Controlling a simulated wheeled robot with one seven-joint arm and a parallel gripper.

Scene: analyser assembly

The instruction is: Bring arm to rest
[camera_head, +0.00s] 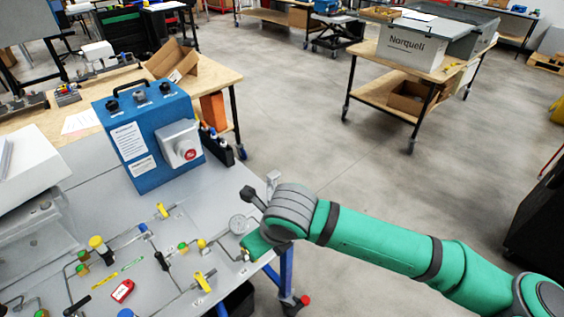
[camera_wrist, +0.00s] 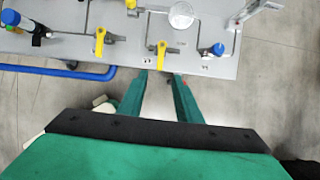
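My arm is green and reaches in from the right in the head view. My gripper (camera_head: 256,246) is at the right front edge of the grey analyser panel (camera_head: 205,210), close to a round gauge (camera_head: 238,224). The fingertips are by the panel's edge (camera_wrist: 205,68), below a yellow valve handle (camera_wrist: 162,52). From these views I cannot tell whether the fingers touch the panel.
A blue box with a red button (camera_head: 150,130) stands at the back of the panel. Yellow valves, tubes and a red tag (camera_head: 122,291) are on the panel. A wheeled wooden table (camera_head: 400,75) stands beyond. The floor (camera_head: 330,140) between is clear.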

